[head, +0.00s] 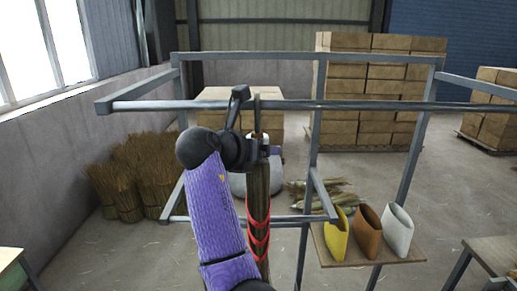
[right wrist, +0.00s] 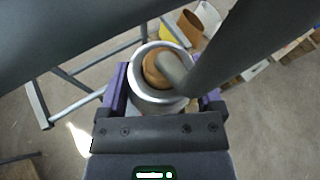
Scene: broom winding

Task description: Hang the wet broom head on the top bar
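The broom head (head: 258,190) hangs upright in the middle of the head view, a brown bundle with red zigzag bands low down. Its upper end reaches the top bar (head: 380,105), a grey rail across the frame. My right gripper (head: 267,150) is just below the bar, with its purple fingers closed about the broom head's upper part. In the right wrist view the fingers (right wrist: 163,92) flank a pale round collar (right wrist: 155,103) with a brown core. A grey rod crosses above the core. Whether the broom head bears on the bar is unclear. My left gripper is not in view.
Yellow, brown and white containers (head: 366,232) stand on a low board at right. Straw bundles (head: 135,180) are on the floor at left. Stacked boxes (head: 365,135) are behind. The grey frame's side bars (head: 140,88) surround the arm. The bar is clear to the right.

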